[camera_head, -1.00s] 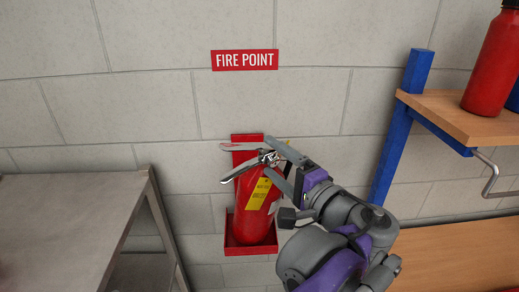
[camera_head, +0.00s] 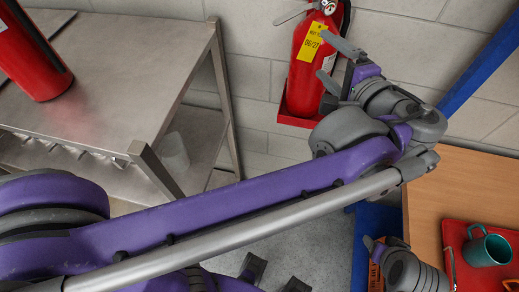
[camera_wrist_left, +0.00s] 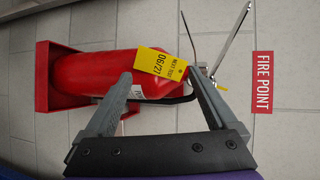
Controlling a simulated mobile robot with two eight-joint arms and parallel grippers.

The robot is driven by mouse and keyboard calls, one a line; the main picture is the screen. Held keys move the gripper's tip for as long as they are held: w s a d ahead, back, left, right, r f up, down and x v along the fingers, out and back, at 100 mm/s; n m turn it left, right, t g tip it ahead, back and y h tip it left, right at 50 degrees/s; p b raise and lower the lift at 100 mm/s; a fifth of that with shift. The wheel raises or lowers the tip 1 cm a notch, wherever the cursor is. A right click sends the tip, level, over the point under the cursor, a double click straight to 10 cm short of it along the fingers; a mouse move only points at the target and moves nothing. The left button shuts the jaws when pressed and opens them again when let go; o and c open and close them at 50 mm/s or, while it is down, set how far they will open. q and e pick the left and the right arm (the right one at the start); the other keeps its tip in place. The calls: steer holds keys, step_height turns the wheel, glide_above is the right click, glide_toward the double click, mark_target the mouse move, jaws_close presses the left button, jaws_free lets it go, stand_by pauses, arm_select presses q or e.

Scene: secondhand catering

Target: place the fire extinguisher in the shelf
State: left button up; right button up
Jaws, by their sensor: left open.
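The fire extinguisher (camera_head: 303,75) is red with a yellow tag. It sits upright in a red wall bracket (camera_head: 297,120) in the head view. The left wrist view shows the extinguisher (camera_wrist_left: 95,72) lengthwise, with its bracket (camera_wrist_left: 43,75) at the left. My left gripper (camera_head: 322,56) is open at the extinguisher's upper part. In the left wrist view its fingers (camera_wrist_left: 159,74) stand apart over the tag and neck; contact cannot be told. The shelf shows as a wooden board (camera_head: 432,195) and blue upright (camera_head: 485,66) at right. A grey wrist of mine is at lower right; its jaws are unclear.
A metal table (camera_head: 125,65) stands at left with another red cylinder (camera_head: 32,55) on it. A clear container (camera_head: 173,152) is on its lower level. A teal mug (camera_head: 487,249) on a red tray (camera_head: 457,232) occupies the wooden board. My left arm crosses the view.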

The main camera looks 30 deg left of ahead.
arm_select(q)
steer(key=s+a+f+n+g+h, duration=0.1)
steer(key=s+a+f+g+h, duration=0.1)
steer(key=s+a+f, duration=0.3)
steer(key=s+a+f+n+g+h, duration=0.1)
steer(key=a+f+g, duration=0.15)
steer(key=f, duration=0.55)
steer(key=s+f+n+h, duration=0.6)
steer(key=s+f, duration=0.6)
steer(key=f, duration=0.4)
steer(key=h, duration=0.2)
steer(key=shift+f+h, duration=0.4)
steer(key=shift+s+r+g, duration=0.1)
steer(key=shift+g, duration=0.15)
